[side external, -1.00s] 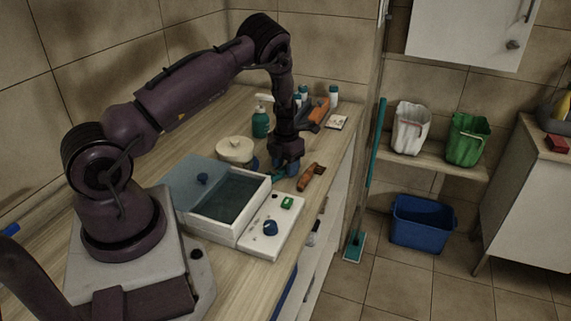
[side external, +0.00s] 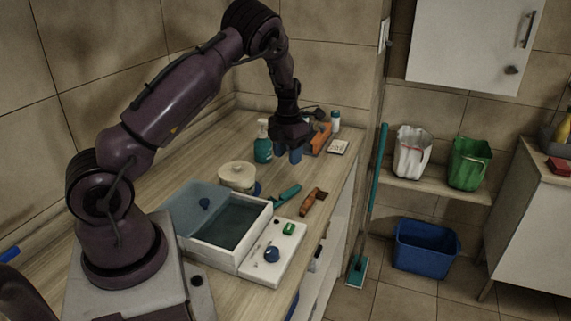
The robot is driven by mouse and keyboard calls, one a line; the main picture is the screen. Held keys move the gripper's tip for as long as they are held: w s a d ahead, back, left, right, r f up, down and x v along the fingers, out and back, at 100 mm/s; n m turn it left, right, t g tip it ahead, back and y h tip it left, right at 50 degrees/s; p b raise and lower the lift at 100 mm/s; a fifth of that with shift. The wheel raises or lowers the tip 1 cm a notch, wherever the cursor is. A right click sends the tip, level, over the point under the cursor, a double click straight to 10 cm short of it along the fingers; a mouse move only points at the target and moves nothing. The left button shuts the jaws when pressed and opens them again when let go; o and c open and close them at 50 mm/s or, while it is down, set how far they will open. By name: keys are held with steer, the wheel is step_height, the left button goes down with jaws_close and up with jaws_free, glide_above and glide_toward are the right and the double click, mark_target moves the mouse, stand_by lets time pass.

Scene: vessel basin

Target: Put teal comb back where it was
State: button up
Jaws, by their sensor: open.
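The teal comb (side external: 287,193) lies on the wooden counter, between the white box and an orange-brown tool. My gripper (side external: 289,155) is open and empty. It hangs above the counter, beyond the comb and apart from it, near the teal spray bottle. It hides part of the things behind it.
A white box (side external: 216,248) with a bluish lid (side external: 187,208) stands nearest my base, beside a white board (side external: 270,262) with small items. An orange-brown tool (side external: 313,201) lies right of the comb. A cream-lidded jar (side external: 238,173), teal bottle (side external: 263,146) and orange object (side external: 321,138) stand farther back.

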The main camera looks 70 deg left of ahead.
steer(key=s+d+r+m+t+h, duration=0.1)
steer(key=s+d+r+m, duration=0.1)
steer(key=d+r+m, duration=0.7)
steer(key=s+d+r+m+t+h, duration=0.1)
steer(key=s+d+r+m+t, duration=0.15)
steer(key=d+r+m, duration=0.6)
steer(key=s+d+r+m+t+y, duration=0.1)
steer(key=s+d+r+m, duration=0.1)
steer(key=s+d+m, duration=0.2)
steer(key=s+d+r+m+t+y, duration=0.1)
steer(key=s+d+r+m, duration=0.2)
steer(key=s+m, duration=0.7)
steer(key=shift+s+d+r+m, duration=0.2)
steer(key=shift+d+m, duration=0.5)
steer(key=shift+m, duration=3.75)
steer(key=shift+r, duration=0.1)
